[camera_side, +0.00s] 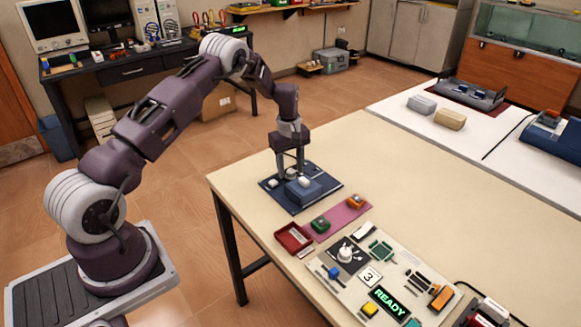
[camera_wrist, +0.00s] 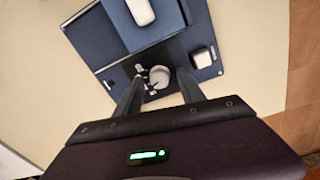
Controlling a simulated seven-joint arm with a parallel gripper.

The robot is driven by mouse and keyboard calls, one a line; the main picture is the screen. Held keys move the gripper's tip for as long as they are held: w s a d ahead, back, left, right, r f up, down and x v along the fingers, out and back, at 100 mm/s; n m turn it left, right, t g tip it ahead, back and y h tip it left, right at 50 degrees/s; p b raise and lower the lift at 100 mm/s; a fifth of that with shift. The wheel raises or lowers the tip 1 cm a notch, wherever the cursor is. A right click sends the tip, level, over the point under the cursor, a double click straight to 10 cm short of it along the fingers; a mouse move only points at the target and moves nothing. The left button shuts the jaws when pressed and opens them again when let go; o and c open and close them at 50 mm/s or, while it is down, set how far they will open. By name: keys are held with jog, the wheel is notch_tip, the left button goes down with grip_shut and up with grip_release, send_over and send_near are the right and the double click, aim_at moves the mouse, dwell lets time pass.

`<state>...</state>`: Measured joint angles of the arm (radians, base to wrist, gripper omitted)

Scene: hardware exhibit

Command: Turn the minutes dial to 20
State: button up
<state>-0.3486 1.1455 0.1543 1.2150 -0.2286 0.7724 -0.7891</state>
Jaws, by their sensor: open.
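My gripper (camera_side: 290,175) is open and points down over a dark blue mat (camera_side: 323,199) near the table's far left corner. In the wrist view, a round white knob (camera_wrist: 160,76) on a black panel (camera_wrist: 126,72) appears between the two open fingers (camera_wrist: 159,84); I cannot tell whether they touch it. Small white marks lie left of the knob. Another white dial knob (camera_side: 345,254) sits on a dark square on the cream board (camera_side: 415,264), well apart from my gripper. No minutes label or number 20 is readable, so I cannot tell which knob is the minutes dial.
A blue block (camera_side: 311,190) with a white piece stands on the mat. Another white piece (camera_wrist: 203,57) is right of the knob. A red tray (camera_side: 293,238) and pink strip (camera_side: 340,217) lie nearby. The board carries a READY display (camera_side: 389,301). Right of the mat is bare table.

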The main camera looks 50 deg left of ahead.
grip_shut()
jog(key=shift+m, duration=0.3)
jog(key=m, duration=0.5)
jog(key=shift+m, duration=0.3)
jog(key=m, duration=0.5)
jog(key=shift+m, duration=0.3)
grip_release()
dwell(0.3)
